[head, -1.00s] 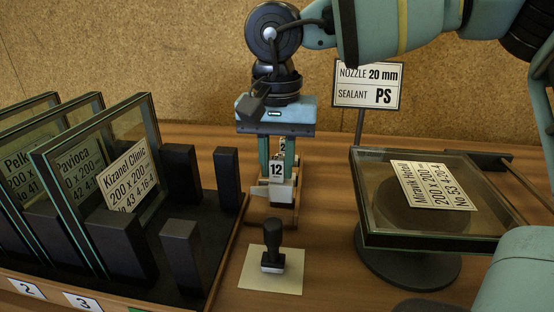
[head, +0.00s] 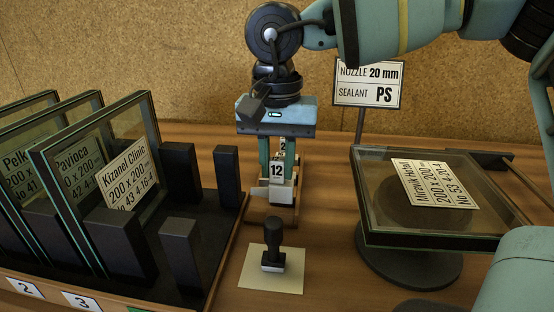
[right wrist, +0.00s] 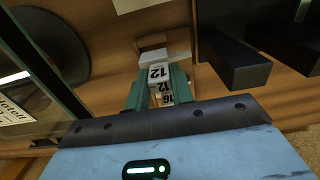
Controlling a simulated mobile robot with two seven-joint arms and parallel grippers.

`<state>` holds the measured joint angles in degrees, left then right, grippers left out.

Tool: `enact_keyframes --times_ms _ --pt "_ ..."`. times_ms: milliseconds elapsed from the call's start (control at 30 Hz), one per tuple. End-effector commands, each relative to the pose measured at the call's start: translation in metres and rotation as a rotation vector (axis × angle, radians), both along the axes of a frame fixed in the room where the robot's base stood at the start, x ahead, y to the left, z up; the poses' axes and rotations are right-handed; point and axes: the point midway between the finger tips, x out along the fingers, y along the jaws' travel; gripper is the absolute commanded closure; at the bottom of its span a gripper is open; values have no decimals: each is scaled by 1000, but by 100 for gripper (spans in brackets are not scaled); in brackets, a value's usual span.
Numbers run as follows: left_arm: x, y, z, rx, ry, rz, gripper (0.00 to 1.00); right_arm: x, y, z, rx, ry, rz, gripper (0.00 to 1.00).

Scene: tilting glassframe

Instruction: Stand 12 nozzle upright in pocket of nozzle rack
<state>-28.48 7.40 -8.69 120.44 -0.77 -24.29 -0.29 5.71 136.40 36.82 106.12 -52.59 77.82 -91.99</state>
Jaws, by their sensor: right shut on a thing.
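My right gripper (head: 277,168) points down at the middle of the table and is shut on the 12 nozzle, a pale piece with a "12" label (head: 277,171). In the right wrist view the label (right wrist: 159,72) shows between the green fingers (right wrist: 157,88). A further tag reading "16" and "12" (right wrist: 166,97) lies close to it. The nozzle rack (head: 270,212), a narrow wooden piece with pale parts, is directly below the gripper. The pocket and the nozzle's lower end are hidden, so I cannot tell whether it is seated. My left gripper is out of view.
A black rack with labelled glass panes (head: 105,180) stands close on the left. A black-handled stamp (head: 273,245) on a paper sheet (head: 250,275) is in front. A glass unit (head: 435,195) on a round stand is at right, with a sign (head: 368,84) behind.

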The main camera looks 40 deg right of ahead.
Motion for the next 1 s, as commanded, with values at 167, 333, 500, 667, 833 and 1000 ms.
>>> enact_keyframes --times_ms 167,333,500,667,833,1000 --pt "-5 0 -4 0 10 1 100 0 0 -5 0 0 0 99" --pt "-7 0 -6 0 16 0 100 0 0 -8 0 0 -1 99" --pt "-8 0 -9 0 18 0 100 0 0 -12 1 1 0 99" --pt "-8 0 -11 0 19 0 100 0 0 -15 1 1 0 99" --pt "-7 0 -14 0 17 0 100 0 0 -19 1 1 0 99" --pt "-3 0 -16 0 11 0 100 0 0 -23 0 0 0 99"
